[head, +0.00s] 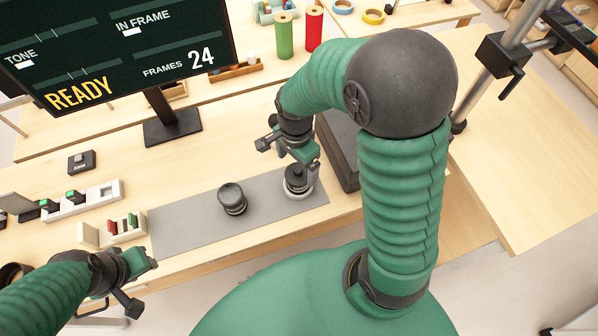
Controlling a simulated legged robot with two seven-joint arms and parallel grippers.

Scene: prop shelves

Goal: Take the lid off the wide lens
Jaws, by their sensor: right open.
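Two dark camera lenses stand upright on the grey mat (185,222). One lens (232,199) is near the mat's middle and has a dark top. The other lens (298,188), with light markings round its barrel, is near the mat's right end. I cannot read which is the wide lens. My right gripper (289,156) is open and empty, just above and behind the right-hand lens, and partly covers its top, so I cannot make out its lid. My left gripper (142,284) is open and empty at the lower left, off the mat's front left corner.
A monitor (120,45) on a black stand (172,127) is at the back left. A small rack with red and green pieces (122,228) stands at the mat's left end. A dark tray (340,150) lies right of the mat, partly behind my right arm.

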